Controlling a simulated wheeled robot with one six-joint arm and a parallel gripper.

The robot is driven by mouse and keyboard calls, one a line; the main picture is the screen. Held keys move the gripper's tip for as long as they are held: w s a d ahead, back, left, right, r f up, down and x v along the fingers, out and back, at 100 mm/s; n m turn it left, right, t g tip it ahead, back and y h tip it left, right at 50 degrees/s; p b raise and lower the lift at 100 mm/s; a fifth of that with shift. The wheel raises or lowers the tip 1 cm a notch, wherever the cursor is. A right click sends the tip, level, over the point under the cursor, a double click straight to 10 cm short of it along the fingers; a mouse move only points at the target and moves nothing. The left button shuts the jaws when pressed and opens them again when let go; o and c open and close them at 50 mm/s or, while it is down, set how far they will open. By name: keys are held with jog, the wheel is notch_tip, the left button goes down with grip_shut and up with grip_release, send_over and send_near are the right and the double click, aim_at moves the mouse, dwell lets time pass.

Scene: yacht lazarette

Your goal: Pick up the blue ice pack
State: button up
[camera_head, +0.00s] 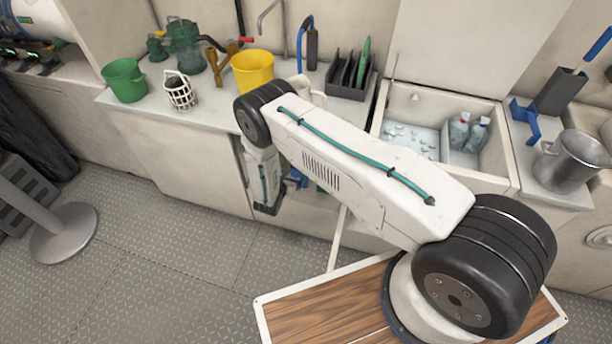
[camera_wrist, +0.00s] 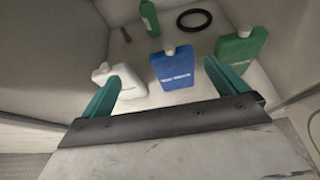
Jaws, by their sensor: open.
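The blue ice pack (camera_wrist: 174,68) is a flat bottle-like pack with a pale cap, standing or leaning inside a pale compartment in the wrist view. My gripper (camera_wrist: 163,85) is open, its two teal fingers apart, with the blue pack beyond them and between them in the picture. The fingers do not appear to touch it. In the head view my gripper (camera_head: 268,207) hangs low at the counter's front opening, where bits of blue and green show beside it; the pack itself is mostly hidden there by my arm.
In the wrist view a white bottle (camera_wrist: 120,82) is close by the left finger and a green pack (camera_wrist: 240,46) is by the right. A small green bottle (camera_wrist: 149,18) and black ring (camera_wrist: 194,19) lie behind. Compartment walls close in on both sides.

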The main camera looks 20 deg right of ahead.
aim_at(298, 170)
jog(key=x, duration=0.2)
jog(key=s+x, duration=0.1)
jog(key=x, duration=0.2)
jog(key=d+x, duration=0.1)
jog(key=x, duration=0.2)
jog(key=shift+d+f, duration=0.2)
jog(key=shift+f, duration=0.3)
jog(key=shift+w+d+f+n, duration=0.2)
jog(key=shift+w+n, duration=0.1)
jog(key=shift+w, duration=0.05)
jog(key=c, duration=1.5)
jog(key=shift+c, duration=0.5)
jog(key=shift+r, duration=0.15)
